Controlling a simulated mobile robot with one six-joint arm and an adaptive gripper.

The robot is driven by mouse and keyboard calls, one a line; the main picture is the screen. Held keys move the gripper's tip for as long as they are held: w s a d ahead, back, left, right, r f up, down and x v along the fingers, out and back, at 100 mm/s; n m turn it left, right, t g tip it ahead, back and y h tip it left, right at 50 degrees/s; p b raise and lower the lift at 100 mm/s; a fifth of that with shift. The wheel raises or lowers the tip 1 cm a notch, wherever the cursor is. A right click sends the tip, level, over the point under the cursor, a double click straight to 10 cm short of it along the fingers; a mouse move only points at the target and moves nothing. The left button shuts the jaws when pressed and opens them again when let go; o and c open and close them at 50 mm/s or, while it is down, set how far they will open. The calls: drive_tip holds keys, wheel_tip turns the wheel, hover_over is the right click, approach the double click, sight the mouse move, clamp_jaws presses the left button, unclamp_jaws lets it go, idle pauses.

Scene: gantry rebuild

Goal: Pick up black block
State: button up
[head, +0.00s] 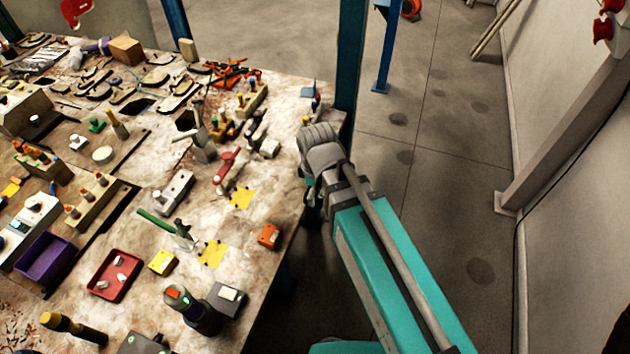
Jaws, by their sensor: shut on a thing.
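My gripper (311,194) is at the right edge of the workbench, at the end of my teal arm. Its grey wrist covers most of it, and the fingertips are small and dark here. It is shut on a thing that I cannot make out. No black block can be told for sure in the jaws. A dark block (186,121) sits on the bench among tools towards the back. Another dark block (145,344) shows at the bottom edge of the picture, partly cut off.
The cluttered workbench (265,213) holds a red tray (104,288), a purple tray (36,268), an orange block (269,236) and several tools. A blue post (351,50) stands behind my gripper. Bare concrete floor (440,150) lies to the right.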

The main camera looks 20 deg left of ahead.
drive_tip(key=shift+s+d+r, duration=0.15)
drive_tip(key=shift+s, duration=0.2)
idle(0.6)
